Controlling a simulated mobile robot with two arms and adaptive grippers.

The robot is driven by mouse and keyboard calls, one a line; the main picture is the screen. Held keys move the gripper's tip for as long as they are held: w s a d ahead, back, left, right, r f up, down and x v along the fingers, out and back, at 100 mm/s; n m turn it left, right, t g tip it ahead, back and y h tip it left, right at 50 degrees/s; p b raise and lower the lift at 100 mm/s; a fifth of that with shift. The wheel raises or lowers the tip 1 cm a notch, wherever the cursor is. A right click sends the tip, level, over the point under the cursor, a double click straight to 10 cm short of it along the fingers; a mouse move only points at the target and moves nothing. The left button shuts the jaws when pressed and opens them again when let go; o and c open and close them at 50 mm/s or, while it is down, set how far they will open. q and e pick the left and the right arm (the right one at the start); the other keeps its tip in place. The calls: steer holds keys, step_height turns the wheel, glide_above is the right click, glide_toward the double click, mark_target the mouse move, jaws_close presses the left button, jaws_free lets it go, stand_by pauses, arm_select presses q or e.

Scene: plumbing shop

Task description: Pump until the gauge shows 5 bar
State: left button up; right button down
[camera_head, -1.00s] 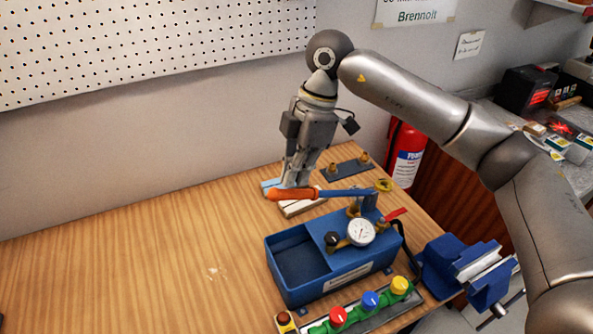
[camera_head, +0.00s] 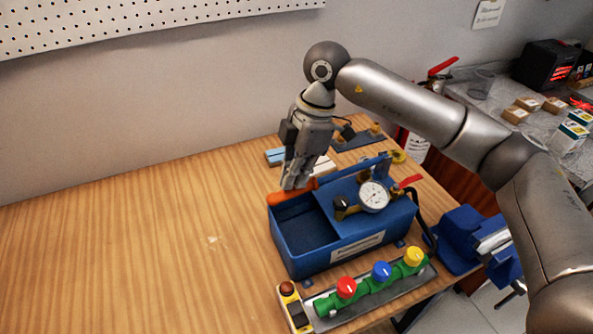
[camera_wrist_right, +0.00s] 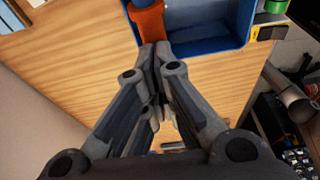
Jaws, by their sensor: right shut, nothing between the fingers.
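The blue test pump (camera_head: 345,240) stands on the wooden bench, its open tank at the left. Its round white gauge (camera_head: 373,196) faces up; the needle is too small to read. The pump lever's orange grip (camera_head: 292,194) lies low over the tank's back left edge. My right gripper (camera_head: 291,186) points down at the grip, fingers shut and empty. In the right wrist view the closed fingertips (camera_wrist_right: 158,46) are right at the end of the orange grip (camera_wrist_right: 148,22); whether they touch it I cannot tell. My left gripper is out of view.
A green manifold (camera_head: 370,284) with red, blue and yellow knobs lies in front of the pump. A blue vise (camera_head: 465,235) sits at the bench's right edge. Behind my gripper are a dark plate with brass fittings (camera_head: 357,139) and light blocks (camera_head: 275,156). The bench's left is clear.

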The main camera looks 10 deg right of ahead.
steer(key=a+p+v, duration=0.1)
steer(key=p+v, duration=0.6)
steer(key=v, duration=0.5)
steer(key=shift+s+a, duration=0.15)
steer(key=shift+s, duration=0.05)
steer(key=b+x, duration=0.2)
steer(key=x, duration=0.2)
steer(key=b+x, duration=0.3)
steer(key=x, duration=0.1)
steer(key=d+b+x, duration=0.1)
steer(key=b+x, duration=0.2)
steer(key=x, duration=0.1)
steer(key=shift+w+f, duration=0.15)
steer(key=shift+f, duration=0.15)
steer(key=shift+d+r+p, duration=0.1)
steer(key=shift+r+p, duration=0.4)
steer(key=shift+r, duration=0.15)
steer(key=a+p+v, duration=0.1)
steer(key=p+v, duration=0.6)
steer(key=v, duration=0.4)
steer(key=shift+r, duration=0.25)
